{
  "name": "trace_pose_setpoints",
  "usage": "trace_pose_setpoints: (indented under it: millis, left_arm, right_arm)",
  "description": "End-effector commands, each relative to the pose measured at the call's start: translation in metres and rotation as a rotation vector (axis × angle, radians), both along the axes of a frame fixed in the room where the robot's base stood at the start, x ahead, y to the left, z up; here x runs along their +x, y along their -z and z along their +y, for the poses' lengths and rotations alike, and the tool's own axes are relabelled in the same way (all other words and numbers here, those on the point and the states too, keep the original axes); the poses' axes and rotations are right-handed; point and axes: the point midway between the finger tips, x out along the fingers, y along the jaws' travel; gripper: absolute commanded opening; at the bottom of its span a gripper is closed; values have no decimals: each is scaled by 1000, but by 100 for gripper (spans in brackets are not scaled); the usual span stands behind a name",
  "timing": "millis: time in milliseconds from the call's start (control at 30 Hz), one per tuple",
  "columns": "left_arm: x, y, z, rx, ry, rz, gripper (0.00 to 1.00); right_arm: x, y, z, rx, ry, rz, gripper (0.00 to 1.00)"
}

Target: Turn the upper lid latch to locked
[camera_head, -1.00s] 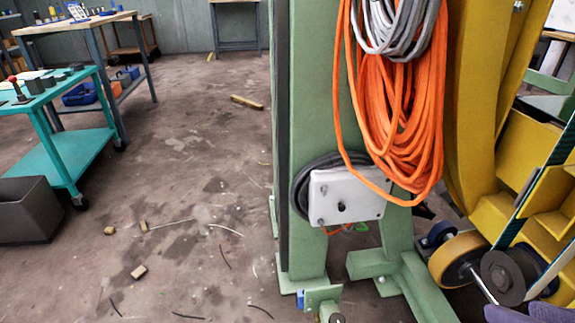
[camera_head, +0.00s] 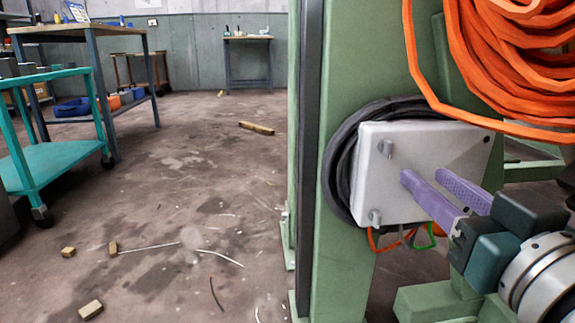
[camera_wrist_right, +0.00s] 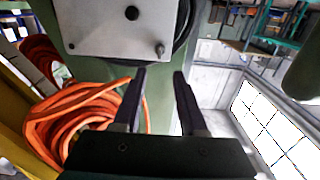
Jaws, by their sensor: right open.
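The pale grey box (camera_head: 440,150) is fixed to a green post. The small grey upper lid latch (camera_head: 386,148) is at the lid's upper left, and a similar lower latch (camera_head: 375,217) is below it. My right gripper (camera_head: 422,175) has purple fingers, apart and empty, in front of the lid, right of and below the upper latch. In the right wrist view, where the scene looks upside down, the upper latch (camera_wrist_right: 160,50) is just beyond the gap between the dark fingers (camera_wrist_right: 159,72). The gripper hides part of the lid. My left gripper is out of view.
Orange cable coils (camera_head: 500,45) hang above and right of the box. A black cable loop (camera_head: 342,160) lies behind its left side. A teal cart (camera_head: 60,160) stands at far left. The floor (camera_head: 200,150) left of the post is mostly clear, with small scraps.

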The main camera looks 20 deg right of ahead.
Motion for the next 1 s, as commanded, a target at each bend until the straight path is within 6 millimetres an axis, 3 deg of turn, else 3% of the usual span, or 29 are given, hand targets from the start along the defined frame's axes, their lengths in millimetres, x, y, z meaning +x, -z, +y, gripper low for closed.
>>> trace_pose_setpoints:
  millis: [533, 700, 1000]
  left_arm:
    - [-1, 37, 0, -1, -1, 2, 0]
    - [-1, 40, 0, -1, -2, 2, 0]
    - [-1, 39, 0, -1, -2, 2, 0]
  right_arm:
    - [82, 0, -19, -4, -3, -2, 41]
    - [92, -1, -22, -1, -2, 0, 41]
    - [93, -1, -22, -1, -2, 2, 39]
